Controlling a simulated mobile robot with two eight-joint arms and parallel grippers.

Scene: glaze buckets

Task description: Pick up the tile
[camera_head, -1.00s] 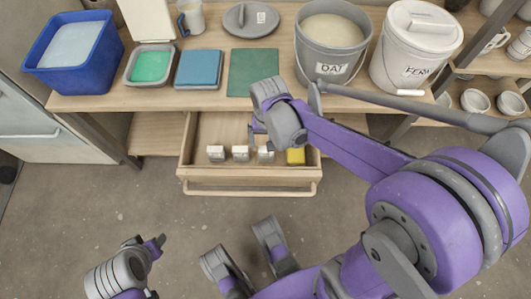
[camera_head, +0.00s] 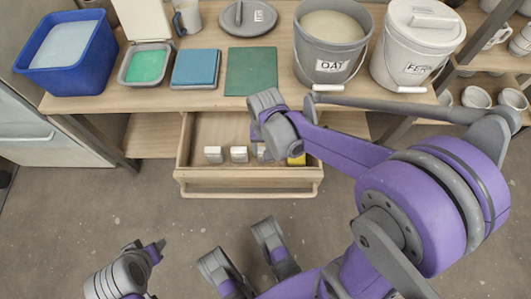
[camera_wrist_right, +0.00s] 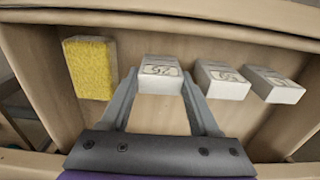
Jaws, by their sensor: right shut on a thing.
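Small white tiles with dark markings stand in a row in the open wooden drawer. My right gripper (camera_wrist_right: 160,93) is shut on the tile (camera_wrist_right: 160,75) nearest the yellow sponge, with a finger on each side. This held tile is low in the drawer; whether it touches the drawer floor I cannot tell. In the head view, my right gripper (camera_head: 264,148) partly covers it. The middle tile (camera_wrist_right: 222,82) and the end tile (camera_wrist_right: 273,86) stand beside it, apart from the fingers. My left gripper (camera_head: 152,247) hangs over the floor at the lower left, its jaw state unclear.
The drawer (camera_head: 248,190) has a yellow sponge (camera_wrist_right: 91,68) close beside the held tile. The counter above carries a blue tub (camera_head: 70,80), a green-filled tray (camera_head: 146,66), two labelled buckets (camera_head: 331,68) (camera_head: 415,75) and a lid (camera_head: 249,17). Floor in front is clear.

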